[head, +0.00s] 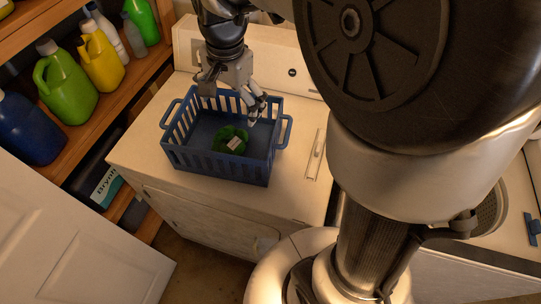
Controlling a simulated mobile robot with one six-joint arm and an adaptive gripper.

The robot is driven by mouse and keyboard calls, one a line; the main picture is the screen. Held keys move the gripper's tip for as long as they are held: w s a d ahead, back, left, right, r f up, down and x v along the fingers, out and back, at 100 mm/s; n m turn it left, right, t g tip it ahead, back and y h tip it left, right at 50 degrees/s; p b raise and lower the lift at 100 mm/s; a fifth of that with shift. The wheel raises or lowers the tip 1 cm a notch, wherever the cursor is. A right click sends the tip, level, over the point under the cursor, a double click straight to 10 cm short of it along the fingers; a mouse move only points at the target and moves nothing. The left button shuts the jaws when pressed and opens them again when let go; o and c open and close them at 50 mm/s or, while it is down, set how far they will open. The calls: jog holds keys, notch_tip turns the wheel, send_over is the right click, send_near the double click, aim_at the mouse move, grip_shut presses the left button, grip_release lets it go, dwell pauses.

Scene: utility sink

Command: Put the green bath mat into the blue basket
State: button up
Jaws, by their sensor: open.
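The blue basket (213,165) stands upright on the white cabinet top, with slatted walls and a handle at each end. The green bath mat (224,135) lies inside it as a small bunched bundle with a pale label, near the middle of the basket floor. My gripper (232,105) is open above the back part of the basket, with its fingers spread to either side. No mat shows between the fingers. Part of the basket's back wall is hidden behind my gripper.
Wooden shelves at the left hold several bottles, including a green jug (66,88) and a yellow jug (101,60). A white door (85,245) stands at the lower left. My own arm fills much of the right side. The counter left of the basket is clear.

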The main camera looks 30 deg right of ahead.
jog(key=s+r+n+t, duration=0.3)
jog(key=s+n, duration=0.8)
jog(key=s, duration=0.9)
jog(key=shift+s+n, duration=0.2)
jog(key=shift+n, duration=0.1)
jog(key=shift+f+b, duration=0.75)
jog(key=shift+b, duration=0.1)
